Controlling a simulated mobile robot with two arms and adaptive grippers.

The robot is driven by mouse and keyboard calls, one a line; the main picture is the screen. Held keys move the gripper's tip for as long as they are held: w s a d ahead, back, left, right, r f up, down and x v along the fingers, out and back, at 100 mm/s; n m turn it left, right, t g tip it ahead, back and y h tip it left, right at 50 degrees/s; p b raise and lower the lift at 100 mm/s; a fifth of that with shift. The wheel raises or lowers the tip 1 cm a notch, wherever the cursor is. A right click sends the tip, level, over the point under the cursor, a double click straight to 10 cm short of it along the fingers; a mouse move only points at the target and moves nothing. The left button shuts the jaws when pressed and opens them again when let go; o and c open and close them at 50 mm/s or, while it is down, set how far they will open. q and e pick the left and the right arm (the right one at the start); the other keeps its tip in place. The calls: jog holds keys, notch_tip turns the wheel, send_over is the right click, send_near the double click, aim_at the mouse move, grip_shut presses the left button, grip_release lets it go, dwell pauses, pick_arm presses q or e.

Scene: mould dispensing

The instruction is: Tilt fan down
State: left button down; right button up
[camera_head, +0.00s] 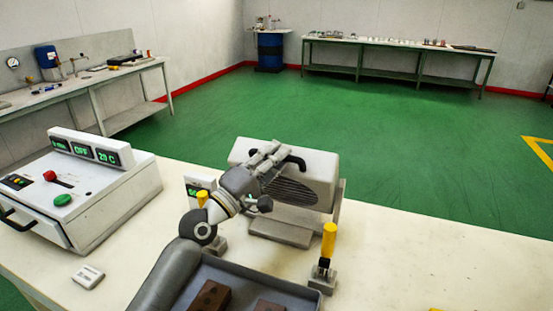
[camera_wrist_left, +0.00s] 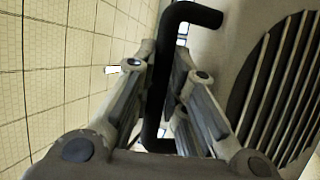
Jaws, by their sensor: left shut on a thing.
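The fan (camera_head: 318,182) is a pale grey box with a dark slatted grille, standing on a grey base on the bench. Its black bar handle (camera_head: 297,161) is on the upper part of the box. My left gripper (camera_head: 280,153) reaches over the fan from the left and is shut on the handle. In the left wrist view the black handle (camera_wrist_left: 190,14) runs between the two fingers of the gripper (camera_wrist_left: 163,68), with the round grille (camera_wrist_left: 275,90) to the right. My arm hides part of the fan's left side. My right gripper is not in view.
A white machine (camera_head: 100,200) with green displays stands at the left of the bench. A grey tray (camera_head: 262,279) with brown blocks lies in front of the fan. A yellow-handled clamp (camera_head: 328,250) stands at the tray's right corner. The bench's right side is mostly clear.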

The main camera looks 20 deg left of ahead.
pick_arm(q)
jog(key=shift+f, duration=0.3)
jog(key=c, duration=1.7)
grip_release()
jog(key=shift+s+r, duration=0.1)
jog(key=shift+v, duration=6)
jog(key=shift+a, duration=0.1)
jog(key=shift+r, duration=0.1)
